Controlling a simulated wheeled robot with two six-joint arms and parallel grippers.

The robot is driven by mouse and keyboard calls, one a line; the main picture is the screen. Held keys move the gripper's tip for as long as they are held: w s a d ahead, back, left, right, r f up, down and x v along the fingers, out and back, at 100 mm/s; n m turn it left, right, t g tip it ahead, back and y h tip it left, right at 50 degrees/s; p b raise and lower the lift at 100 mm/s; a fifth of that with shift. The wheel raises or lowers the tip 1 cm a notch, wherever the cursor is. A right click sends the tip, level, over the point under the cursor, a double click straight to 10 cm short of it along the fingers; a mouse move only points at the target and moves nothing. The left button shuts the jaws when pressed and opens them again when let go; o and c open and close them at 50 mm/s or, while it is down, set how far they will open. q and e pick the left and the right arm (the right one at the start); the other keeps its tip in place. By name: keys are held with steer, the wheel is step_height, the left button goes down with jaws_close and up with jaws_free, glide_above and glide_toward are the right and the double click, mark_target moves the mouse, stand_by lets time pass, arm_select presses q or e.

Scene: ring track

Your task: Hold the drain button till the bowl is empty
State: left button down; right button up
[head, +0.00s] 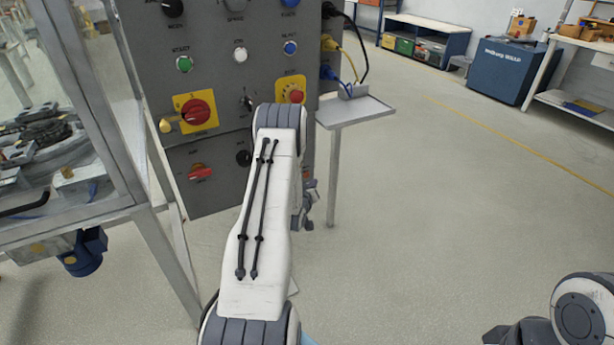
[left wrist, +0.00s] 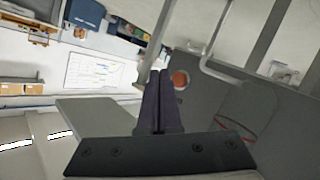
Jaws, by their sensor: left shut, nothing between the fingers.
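In the left wrist view, my left gripper (left wrist: 160,78) is shut with nothing between its fingers. A round orange-red button (left wrist: 180,79) on a grey surface shows just right of the fingertips; I cannot tell whether they touch it. In the head view, my left arm reaches up to the grey control panel (head: 215,85) and hides part of its lower right. The left fingertips are hard to make out there. I cannot read which button is the drain one. A dark round assembly of parts (head: 40,132) sits behind glass at the left; I cannot tell whether it is the bowl.
The panel bears a red knob on yellow (head: 197,111), a green button (head: 184,64) and a red switch (head: 200,172). A small grey shelf (head: 362,110) juts out at its right. A metal frame (head: 110,110) stands left.

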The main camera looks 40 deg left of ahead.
arm_select(q)
steer(key=d, duration=0.1)
steer(key=s+d, duration=0.1)
steer(key=d, duration=0.1)
steer(key=shift+s+d, duration=0.15)
steer(key=shift+s, duration=0.05)
stand_by(0.4)
